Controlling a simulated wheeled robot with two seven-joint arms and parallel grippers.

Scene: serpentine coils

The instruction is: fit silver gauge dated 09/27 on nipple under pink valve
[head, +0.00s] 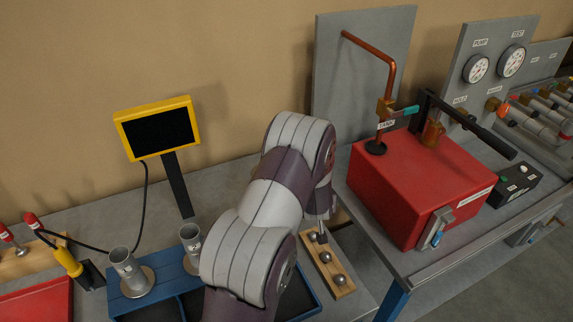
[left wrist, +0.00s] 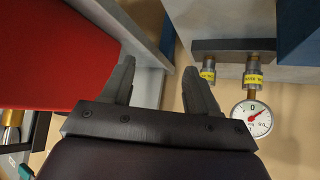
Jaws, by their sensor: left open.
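In the left wrist view a round gauge (left wrist: 252,118) with a white face and a red mark is attached below a fitting with a yellow tag (left wrist: 253,79). A second yellow-tagged fitting (left wrist: 208,70) is beside it, with no gauge on it. The tag writing is too small to read. My left gripper (left wrist: 161,85) is open and empty, apart from the gauge, which lies to the right of its fingers. In the head view my arm hides most of this gripper. I cannot make out a pink valve or its nipple in either view. My right gripper is not in view.
A red box (head: 415,190) with a copper pipe (head: 372,55) stands on the right bench. A wooden strip (head: 328,268) with metal balls lies beside my arm. A yellow-framed screen (head: 158,130) and a blue tray (head: 160,275) are at left. Panel gauges (head: 476,69) stand at the back right.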

